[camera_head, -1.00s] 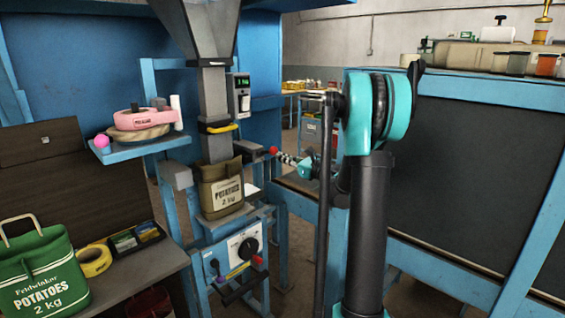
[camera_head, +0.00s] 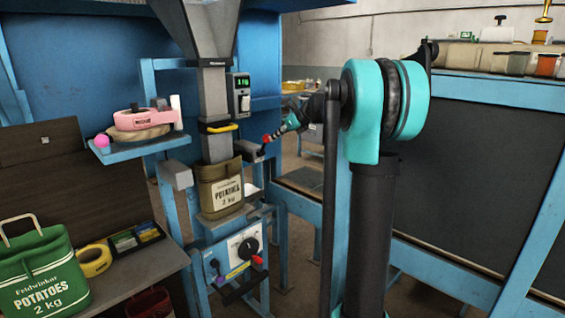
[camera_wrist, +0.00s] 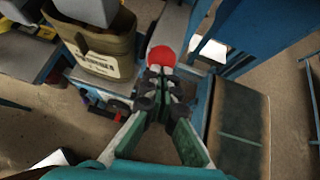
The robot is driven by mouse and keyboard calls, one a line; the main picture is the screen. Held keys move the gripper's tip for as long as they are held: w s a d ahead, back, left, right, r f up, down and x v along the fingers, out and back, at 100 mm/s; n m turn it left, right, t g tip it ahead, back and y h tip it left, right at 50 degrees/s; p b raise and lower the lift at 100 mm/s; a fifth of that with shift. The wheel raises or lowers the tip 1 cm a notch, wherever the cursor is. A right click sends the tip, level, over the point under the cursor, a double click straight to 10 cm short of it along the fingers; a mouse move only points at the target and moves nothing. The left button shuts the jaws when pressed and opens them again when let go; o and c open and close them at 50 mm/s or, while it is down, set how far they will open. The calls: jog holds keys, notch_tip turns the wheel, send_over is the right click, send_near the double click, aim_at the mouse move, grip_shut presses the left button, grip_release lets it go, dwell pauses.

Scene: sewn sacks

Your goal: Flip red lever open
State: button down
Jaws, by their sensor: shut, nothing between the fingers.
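The red lever's ball knob (camera_head: 267,139) sits at the right of the dark grey clamp block (camera_head: 247,150), beside the filling spout. In the wrist view the red ball (camera_wrist: 161,56) is just beyond my fingertips. My gripper (camera_head: 278,131) is shut and empty, coming from the upper right with its tips at the knob. In the wrist view my gripper (camera_wrist: 158,72) seems to touch the ball or nearly so; I cannot tell which. The lever's shaft is mostly hidden. A brown potato sack (camera_head: 222,192) hangs upright under the spout (camera_head: 214,105).
A dial panel (camera_head: 243,243) with a smaller red knob is below the sack. A blue shelf with a pink tape device (camera_head: 145,120) stands left. A green sack (camera_head: 42,272) and yellow tape roll (camera_head: 94,260) are on the left bench. Blue rails stand right of the spout.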

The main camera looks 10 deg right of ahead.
jog(key=shift+w+a+r+g+h, duration=0.8)
jog(key=shift+w+g+h, duration=0.1)
jog(key=shift+w+g, duration=0.15)
jog(key=shift+w+a+r+g+h, duration=0.35)
jog(key=shift+w+a+g+h, duration=0.15)
jog(key=shift+w+g, duration=0.15)
jog(key=shift+w+a+r, duration=0.15)
jog(key=shift+w+a, duration=0.15)
jog(key=shift+w, duration=0.2)
